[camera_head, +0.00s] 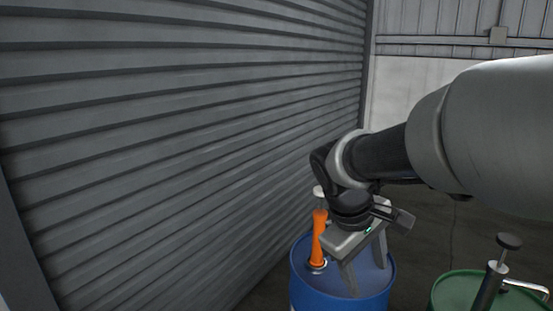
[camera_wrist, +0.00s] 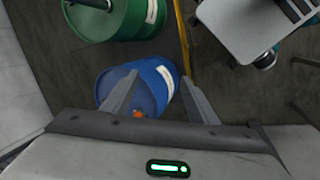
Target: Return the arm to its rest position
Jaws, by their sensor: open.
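My arm (camera_head: 480,135) reaches in from the right in the head view. My gripper (camera_head: 366,274) points down over the top of a blue drum (camera_head: 340,297). In the wrist view the two fingers of my gripper (camera_wrist: 158,92) are spread apart with nothing held between them. The blue drum shows beyond them (camera_wrist: 160,75). An orange hand pump (camera_head: 319,240) stands upright on the drum, just left of my gripper; I cannot tell whether they touch. In the wrist view only a small orange part (camera_wrist: 138,114) shows near the left finger.
A green drum (camera_head: 455,288) with a dark pump (camera_head: 492,280) stands at the lower right; it also shows in the wrist view (camera_wrist: 112,22). A grey roller shutter (camera_head: 180,140) fills the left. A pale platform (camera_wrist: 248,25) and a yellow floor line (camera_wrist: 183,40) show in the wrist view.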

